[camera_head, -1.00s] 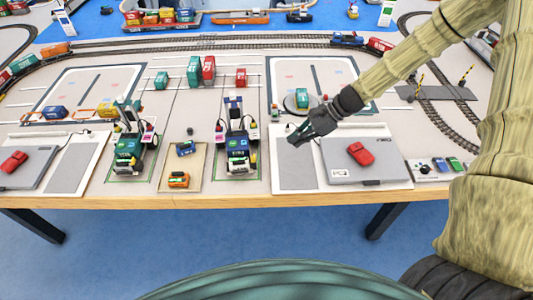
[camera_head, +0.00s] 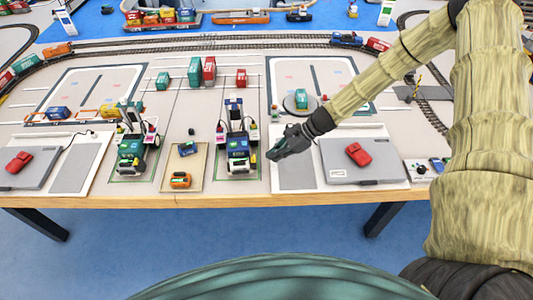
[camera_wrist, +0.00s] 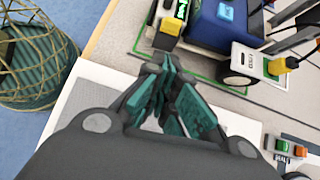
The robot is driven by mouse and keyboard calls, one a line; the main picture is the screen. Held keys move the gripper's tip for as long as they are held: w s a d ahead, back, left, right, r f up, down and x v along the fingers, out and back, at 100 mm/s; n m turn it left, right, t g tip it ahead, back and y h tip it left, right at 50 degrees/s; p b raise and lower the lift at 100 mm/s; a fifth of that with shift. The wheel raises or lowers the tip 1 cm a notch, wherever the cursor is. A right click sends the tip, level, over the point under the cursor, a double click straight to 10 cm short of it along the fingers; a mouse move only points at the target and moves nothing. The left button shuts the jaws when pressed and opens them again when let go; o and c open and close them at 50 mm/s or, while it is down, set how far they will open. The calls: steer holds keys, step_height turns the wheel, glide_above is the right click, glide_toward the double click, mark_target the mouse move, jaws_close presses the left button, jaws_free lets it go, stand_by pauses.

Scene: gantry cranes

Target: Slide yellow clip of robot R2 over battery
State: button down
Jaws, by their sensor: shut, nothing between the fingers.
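A small vehicle-like robot with a blue body (camera_head: 237,145) stands on a green-outlined pad, second from the left; I cannot read an R2 label on it. In the wrist view its blue body (camera_wrist: 225,22) is at the top. A yellow clip-like block (camera_wrist: 170,27) sits at its near end beside a dark part with a green display (camera_wrist: 180,9), which may be the battery. Another yellow piece (camera_wrist: 284,66) is on its white side plate. My gripper (camera_head: 273,156) is shut and empty, just right of this robot. In the wrist view its teal fingers (camera_wrist: 168,68) point toward the yellow block, apart from it.
A similar green robot (camera_head: 131,147) stands to the left, with a tan tray (camera_head: 182,185) between them. A grey laptop-like slab (camera_head: 335,172) with a red car (camera_head: 358,153) lies right of my gripper. The wooden table edge (camera_head: 230,201) is near. A button panel (camera_wrist: 288,150) shows in the wrist view.

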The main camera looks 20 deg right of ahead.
steer(key=shift+w+a+r+p, duration=0.15)
steer(key=shift+a+p, duration=0.1)
steer(key=shift+a, duration=0.55)
steer(key=shift+w+a+f+p, duration=0.1)
steer(key=shift+w+a+p, duration=0.1)
steer(key=shift+a, duration=0.55)
steer(key=shift+a+b, duration=0.45)
steer(key=shift+a, duration=0.1)
steer(key=shift+w+a, duration=0.15)
steer(key=shift+a, duration=0.2)
steer(key=shift+d, duration=0.15)
steer(key=d, duration=0.3)
steer(key=s+d+r, duration=0.1)
steer(key=shift+d, duration=0.35)
steer(key=b+v, duration=0.2)
steer(key=v, duration=0.6)
steer(key=shift+d+r, duration=0.25)
